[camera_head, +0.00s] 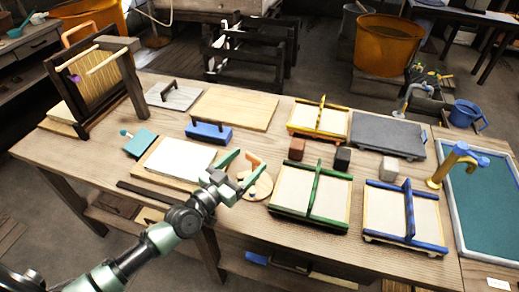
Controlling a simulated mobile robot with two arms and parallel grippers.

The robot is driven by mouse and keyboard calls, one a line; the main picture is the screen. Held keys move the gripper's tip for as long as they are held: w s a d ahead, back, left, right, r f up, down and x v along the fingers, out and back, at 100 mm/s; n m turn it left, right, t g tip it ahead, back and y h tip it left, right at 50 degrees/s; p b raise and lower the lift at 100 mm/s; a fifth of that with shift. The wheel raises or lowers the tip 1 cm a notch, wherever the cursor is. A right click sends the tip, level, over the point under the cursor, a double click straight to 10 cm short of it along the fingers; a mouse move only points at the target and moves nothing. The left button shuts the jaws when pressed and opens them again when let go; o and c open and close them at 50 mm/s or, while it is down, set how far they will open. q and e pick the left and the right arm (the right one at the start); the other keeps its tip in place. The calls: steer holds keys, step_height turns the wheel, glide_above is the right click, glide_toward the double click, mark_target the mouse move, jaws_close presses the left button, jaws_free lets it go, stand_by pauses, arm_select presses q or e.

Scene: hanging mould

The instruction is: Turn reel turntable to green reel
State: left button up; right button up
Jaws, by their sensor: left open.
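A round light-wood disc (263,188), which looks like the reel turntable, lies on the workbench just right of my left gripper. An orange-tan piece (253,161) stands at its far side, close to the fingers. My left gripper (241,168) has teal fingers spread apart with nothing between them. It is over the near-left part of the disc and hides some of it. I cannot make out a green reel; the teal fingers may cover it. Whether the fingers touch the disc or the orange-tan piece I cannot tell. My right gripper is not in view.
A green-framed tray (316,196) stands close right of the disc, with a blue-framed one (409,207) beyond. A white sheet on a board (183,159) lies left. Small blocks (297,149) and a yellow-framed tray (320,122) stand behind. A wooden rack (133,85) is far left.

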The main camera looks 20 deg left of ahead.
arm_select(q)
steer(key=x, duration=0.6)
steer(key=shift+w, duration=0.2)
steer(key=shift+d, duration=0.1)
steer(key=shift+c, duration=0.3)
steer(key=c, duration=1.3)
steer(key=shift+a+n+t+y+p, duration=0.25)
steer(key=shift+n+y+p, duration=0.75)
steer(key=shift+y+p, duration=0.7)
steer(key=shift+a+n+t+y+p, duration=0.2)
steer(key=shift+n+y+p, duration=0.8)
steer(key=shift+y+p, duration=0.75)
steer(key=shift+a+n+t+y+p, duration=0.2)
steer(key=shift+n+y+p, duration=0.95)
steer(key=shift+p, duration=0.95)
steer(key=shift+a, duration=0.15)
